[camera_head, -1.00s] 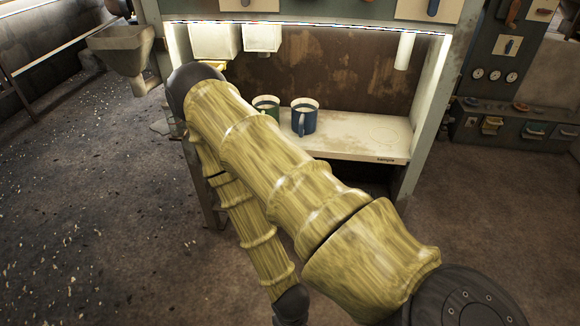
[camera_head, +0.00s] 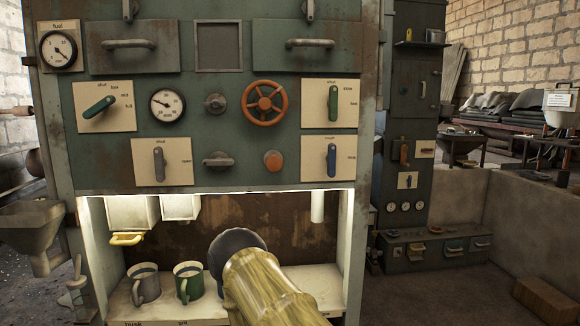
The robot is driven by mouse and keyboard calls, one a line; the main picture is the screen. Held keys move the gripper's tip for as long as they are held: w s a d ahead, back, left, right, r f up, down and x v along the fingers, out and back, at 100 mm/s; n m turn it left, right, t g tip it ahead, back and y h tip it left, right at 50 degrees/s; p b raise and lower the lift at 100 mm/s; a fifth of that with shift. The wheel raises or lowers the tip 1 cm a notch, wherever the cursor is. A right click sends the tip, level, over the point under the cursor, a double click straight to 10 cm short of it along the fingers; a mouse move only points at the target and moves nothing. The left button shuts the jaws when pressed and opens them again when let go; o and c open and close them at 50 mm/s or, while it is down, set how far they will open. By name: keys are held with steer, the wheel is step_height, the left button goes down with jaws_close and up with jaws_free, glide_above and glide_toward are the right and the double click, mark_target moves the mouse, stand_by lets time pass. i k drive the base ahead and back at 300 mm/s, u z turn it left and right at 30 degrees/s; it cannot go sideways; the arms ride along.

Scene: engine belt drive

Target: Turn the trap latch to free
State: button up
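My gripper is out of view; only a yellow arm link of mine with a dark joint shows at the bottom centre, in front of the shelf. No label that I can read says trap, so I cannot tell which control is the trap latch. The green cabinet front (camera_head: 76,165) carries a green lever (camera_head: 98,107) at left, a grey lever (camera_head: 159,164) on a plate marked shut and open, a dark green lever (camera_head: 333,103) and a blue lever (camera_head: 331,160). Two grey knobs or handles, an upper one (camera_head: 215,104) and a lower one (camera_head: 218,160), sit in the middle.
An orange handwheel (camera_head: 265,103) and an orange button (camera_head: 273,160) are on the cabinet. A grey mug (camera_head: 144,284) and a green mug (camera_head: 188,281) stand on the lit shelf. A second cabinet at right has an orange lever (camera_head: 404,153). A metal hopper (camera_head: 33,228) stands at left.

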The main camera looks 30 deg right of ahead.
mark_target(218, 162)
steer(key=u, duration=1.8)
steer(key=i, duration=0.4)
steer(key=z, duration=2.75)
